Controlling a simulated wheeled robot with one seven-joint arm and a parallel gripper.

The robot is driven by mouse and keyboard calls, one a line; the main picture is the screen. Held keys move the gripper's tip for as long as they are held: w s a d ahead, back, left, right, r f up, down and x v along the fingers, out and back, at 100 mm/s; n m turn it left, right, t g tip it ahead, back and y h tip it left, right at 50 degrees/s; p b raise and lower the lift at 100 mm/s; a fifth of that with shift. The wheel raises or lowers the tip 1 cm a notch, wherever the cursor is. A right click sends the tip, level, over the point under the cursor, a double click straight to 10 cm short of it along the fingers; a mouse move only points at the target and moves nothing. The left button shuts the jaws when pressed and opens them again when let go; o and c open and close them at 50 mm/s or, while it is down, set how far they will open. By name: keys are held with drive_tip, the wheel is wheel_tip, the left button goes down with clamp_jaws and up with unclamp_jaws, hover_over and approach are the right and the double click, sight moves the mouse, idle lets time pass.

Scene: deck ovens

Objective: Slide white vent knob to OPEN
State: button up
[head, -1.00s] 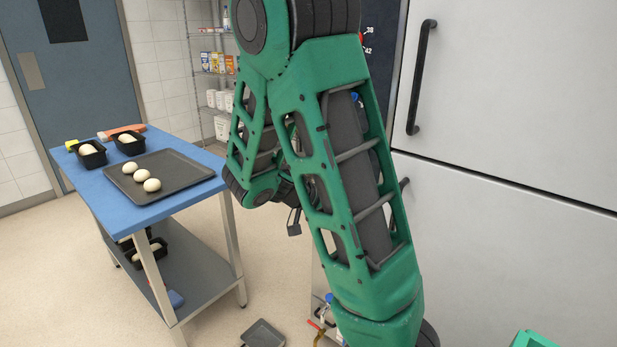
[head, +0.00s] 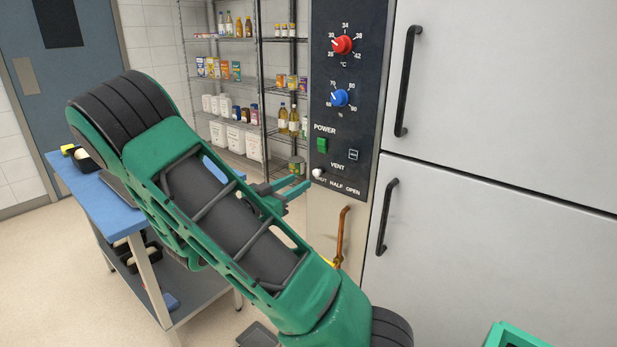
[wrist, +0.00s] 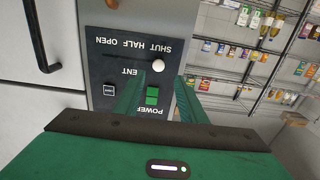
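The white vent knob (head: 318,172) sits on the dark control panel (head: 345,120), at the SHUT end of a row of labels reading SHUT, HALF, OPEN. In the wrist view, which is upside down, the knob (wrist: 158,65) shows just beyond the fingertips. My gripper (head: 297,187) is at the left of the panel, close to the knob. In the wrist view its two green fingers (wrist: 160,82) stand apart with nothing between them. Whether a fingertip touches the knob cannot be told.
A red dial (head: 342,44), a blue dial (head: 339,98) and a green power switch (head: 321,145) are above the knob. An orange-brown handle (head: 342,235) is below. White doors with black handles (head: 388,216) stand right. A shelf rack (head: 222,90) and blue table (head: 100,205) are left.

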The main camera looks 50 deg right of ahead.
sight(314, 173)
drive_tip(key=d, duration=0.7)
drive_tip(key=shift+w+d, duration=0.1)
drive_tip(key=shift+w, duration=0.1)
clamp_jaws()
